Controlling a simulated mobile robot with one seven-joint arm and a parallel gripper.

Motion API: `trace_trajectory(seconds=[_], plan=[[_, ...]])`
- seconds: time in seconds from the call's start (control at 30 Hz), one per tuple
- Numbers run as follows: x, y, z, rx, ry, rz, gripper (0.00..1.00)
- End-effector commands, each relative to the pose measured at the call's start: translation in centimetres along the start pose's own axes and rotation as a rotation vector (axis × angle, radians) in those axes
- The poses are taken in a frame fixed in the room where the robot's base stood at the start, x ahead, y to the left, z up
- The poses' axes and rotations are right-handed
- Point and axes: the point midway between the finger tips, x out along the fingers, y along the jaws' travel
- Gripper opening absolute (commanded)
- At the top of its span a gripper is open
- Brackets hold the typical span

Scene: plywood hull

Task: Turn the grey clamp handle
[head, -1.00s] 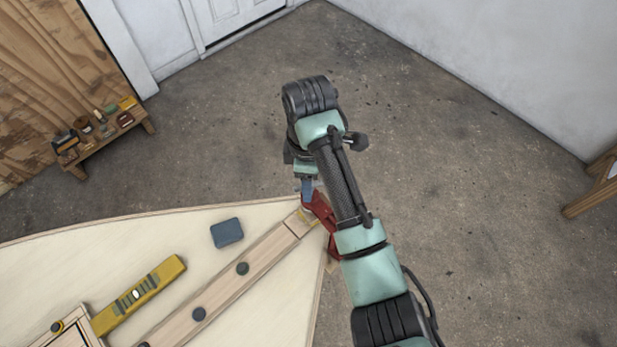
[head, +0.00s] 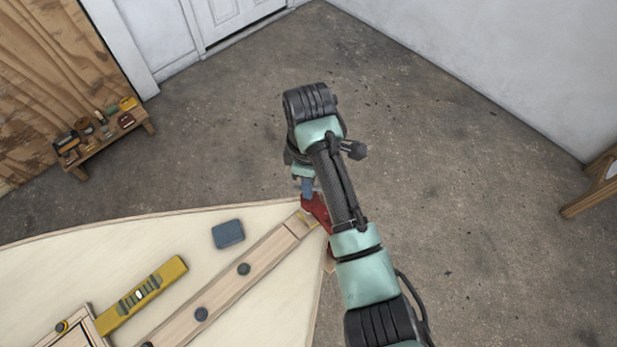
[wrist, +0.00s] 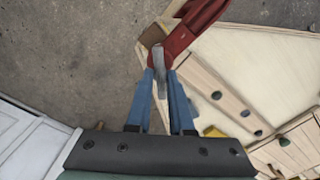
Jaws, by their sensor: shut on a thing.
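The grey clamp handle (wrist: 159,60) shows in the wrist view as a short grey bar at the end of the red clamp (wrist: 186,32). My gripper (wrist: 160,76) has its two blue fingers on either side of the handle and is shut on it. In the head view, the red clamp (head: 316,211) sits at the pointed tip of the plywood hull panel (head: 215,275). My gripper (head: 307,188) reaches it there from the far side. The handle is hidden by my gripper and arm in the head view, and my forearm covers part of the clamp.
On the panel lie a blue-grey block (head: 228,234), a yellow level (head: 143,295) and a wooden strip (head: 258,266) with dark round knobs. A low bench (head: 142,119) with small items stands at the back left. Bare concrete floor (head: 470,210) lies to the right.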

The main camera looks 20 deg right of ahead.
Motion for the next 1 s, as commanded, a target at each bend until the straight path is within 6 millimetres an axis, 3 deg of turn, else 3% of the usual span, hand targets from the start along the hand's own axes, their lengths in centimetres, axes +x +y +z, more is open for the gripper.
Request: trace_trajectory(seconds=[0.6,1.0], plan=[[-0.36,0.07,-0.12,0.551,0.0,-0.003,0.0],[-0.21,0.26,-0.09,0.8,0.001,0.001,0.0]])
